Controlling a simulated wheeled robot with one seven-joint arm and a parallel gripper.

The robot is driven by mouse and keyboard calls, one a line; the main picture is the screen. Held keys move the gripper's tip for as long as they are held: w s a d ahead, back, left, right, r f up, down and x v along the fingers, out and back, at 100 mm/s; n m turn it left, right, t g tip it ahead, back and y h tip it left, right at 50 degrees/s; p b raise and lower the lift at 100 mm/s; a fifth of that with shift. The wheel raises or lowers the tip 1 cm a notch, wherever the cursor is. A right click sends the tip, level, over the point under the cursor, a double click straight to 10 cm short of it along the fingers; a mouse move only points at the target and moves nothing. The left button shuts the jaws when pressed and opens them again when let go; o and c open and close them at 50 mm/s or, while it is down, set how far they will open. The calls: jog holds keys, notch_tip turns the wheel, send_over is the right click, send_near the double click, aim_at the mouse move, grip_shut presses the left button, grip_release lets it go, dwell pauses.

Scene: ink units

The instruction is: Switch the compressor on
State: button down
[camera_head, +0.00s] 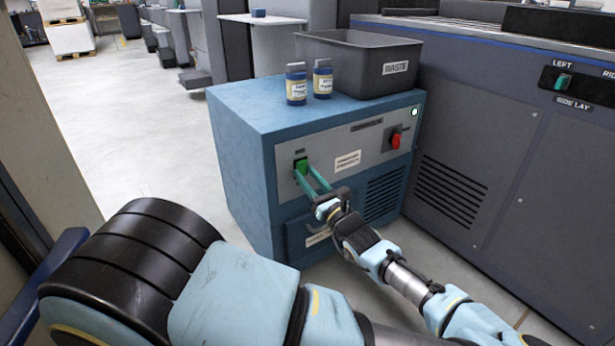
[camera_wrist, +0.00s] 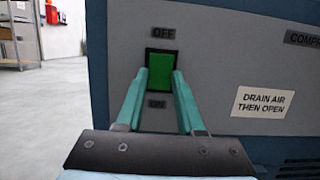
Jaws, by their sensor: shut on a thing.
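The compressor is a blue cabinet (camera_head: 240,150) with a grey front panel. A green rocker switch (camera_head: 301,166) is at the panel's left; in the wrist view the switch (camera_wrist: 161,64) sits between the labels OFF above and ON below. My gripper (camera_head: 305,176) is at the switch, its two teal fingers (camera_wrist: 155,82) on either side of the green rocker and closed against it. The fingers hide the rocker's lower sides, and I cannot tell which way it is tipped. A lit whitish-green lamp (camera_head: 415,112) is at the panel's upper right.
A red knob (camera_head: 396,141) is on the panel's right. Two small labelled jars (camera_head: 296,88) and a dark WASTE bin (camera_head: 345,62) stand on top. A big grey machine (camera_head: 490,150) is close on the right. Open floor (camera_head: 130,130) lies to the left.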

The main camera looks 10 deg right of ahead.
jog(key=c, duration=0.5)
grip_release()
jog(key=p+v, duration=0.1)
jog(key=v, duration=1)
jog(key=shift+w+p, duration=0.1)
jog(key=shift+p, duration=0.25)
